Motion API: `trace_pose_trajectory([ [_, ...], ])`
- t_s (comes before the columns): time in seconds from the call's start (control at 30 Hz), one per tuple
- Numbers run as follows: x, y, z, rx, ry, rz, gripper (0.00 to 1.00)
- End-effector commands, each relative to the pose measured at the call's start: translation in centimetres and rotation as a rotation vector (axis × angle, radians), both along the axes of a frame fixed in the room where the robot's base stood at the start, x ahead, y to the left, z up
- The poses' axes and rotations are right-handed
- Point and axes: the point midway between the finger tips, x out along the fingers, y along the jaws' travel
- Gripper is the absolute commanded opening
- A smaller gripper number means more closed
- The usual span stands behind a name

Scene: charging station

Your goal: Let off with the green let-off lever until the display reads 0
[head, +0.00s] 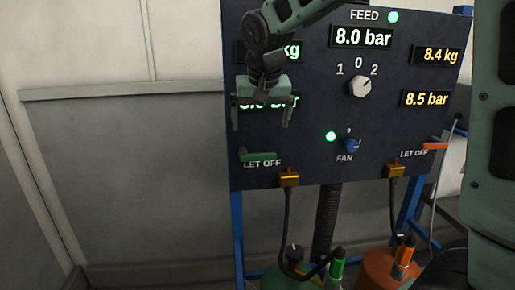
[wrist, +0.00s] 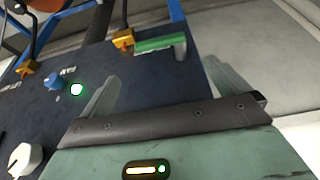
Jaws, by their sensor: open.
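The green let-off lever (head: 258,156) is at the lower left of the dark panel, lying roughly level above its LET OFF label. In the wrist view the lever (wrist: 160,45) shows beyond and between my finger tips. My gripper (head: 261,126) is open and empty, a little above the lever in the head view, apart from it. In the wrist view my gripper (wrist: 160,78) has both fingers spread. The green bar display (head: 268,102) is partly hidden behind my gripper; its first digit is cut off. The green kg display (head: 291,50) is also mostly covered.
An orange let-off lever (head: 435,146) sits at the right, below orange displays of 8.4 kg and 8.5 bar (head: 427,99). The feed display (head: 362,37) reads 8.0 bar above a white selector knob (head: 360,87). A blue fan knob (head: 351,146) is right of the green lever.

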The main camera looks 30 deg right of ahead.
Motion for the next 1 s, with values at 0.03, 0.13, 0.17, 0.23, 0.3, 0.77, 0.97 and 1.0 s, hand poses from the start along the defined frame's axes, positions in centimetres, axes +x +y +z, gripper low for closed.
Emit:
trace_pose_trajectory([
  [0.03,0.3,-0.2,-1.0,-0.001,0.006,0.000,1.00],
  [0.13,1.1,-0.5,-2.9,-0.001,0.006,0.001,1.00],
  [0.17,1.3,-0.6,-3.5,-0.001,0.006,0.001,1.00],
  [0.23,1.8,-0.8,-4.9,-0.001,0.007,0.001,1.00],
  [0.3,2.3,-1.0,-6.1,-0.001,0.006,-0.001,1.00],
  [0.77,3.8,-1.6,-10.1,0.000,0.000,0.001,1.00],
  [0.97,3.8,-1.6,-10.1,0.000,0.000,0.001,1.00],
  [1.0,3.8,-1.6,-10.1,0.000,0.000,0.001,0.94],
])
